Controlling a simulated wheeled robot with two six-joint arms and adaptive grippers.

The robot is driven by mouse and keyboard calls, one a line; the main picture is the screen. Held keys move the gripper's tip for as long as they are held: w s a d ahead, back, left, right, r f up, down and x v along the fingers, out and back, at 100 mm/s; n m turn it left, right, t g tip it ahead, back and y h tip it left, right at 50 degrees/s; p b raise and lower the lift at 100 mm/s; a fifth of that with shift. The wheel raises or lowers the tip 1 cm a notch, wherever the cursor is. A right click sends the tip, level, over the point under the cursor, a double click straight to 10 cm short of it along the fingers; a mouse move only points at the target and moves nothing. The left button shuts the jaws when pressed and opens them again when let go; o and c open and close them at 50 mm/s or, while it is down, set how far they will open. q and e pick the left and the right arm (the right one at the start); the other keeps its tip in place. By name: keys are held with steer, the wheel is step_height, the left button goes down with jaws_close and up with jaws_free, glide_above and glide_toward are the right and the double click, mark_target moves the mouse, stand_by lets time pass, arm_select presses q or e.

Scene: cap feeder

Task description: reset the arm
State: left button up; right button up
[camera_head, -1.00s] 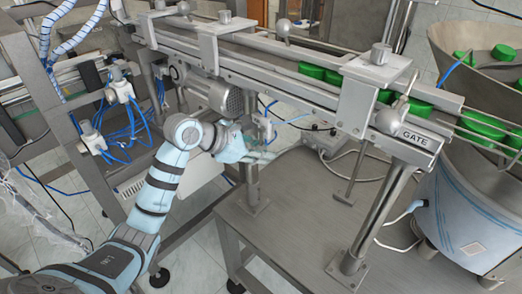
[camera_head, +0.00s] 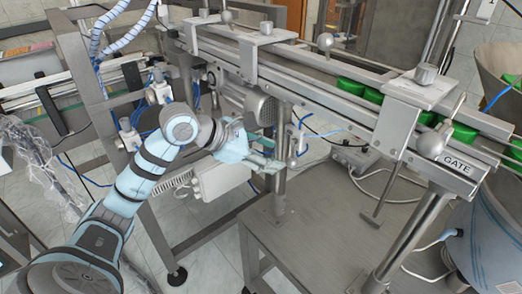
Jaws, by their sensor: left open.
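My left arm (camera_head: 143,172) is light blue and grey and comes in from the lower left, bent at the elbow. My left gripper (camera_head: 276,155) is open, with its fingers pointing right. In the picture it overlaps the upright metal post under the conveyor; I cannot tell whether it touches the post. No object shows between its fingers. My right gripper is not in view.
The metal conveyor (camera_head: 305,92) runs above and behind my left gripper, carrying green caps (camera_head: 352,86) toward the GATE sign (camera_head: 459,165). The cap feeder bowl (camera_head: 499,65) stands at the right edge.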

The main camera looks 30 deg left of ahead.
arm_select(q)
steer(key=v, duration=0.3)
steer(key=shift+s+a+r, duration=0.1)
steer(key=shift+s+r, duration=0.2)
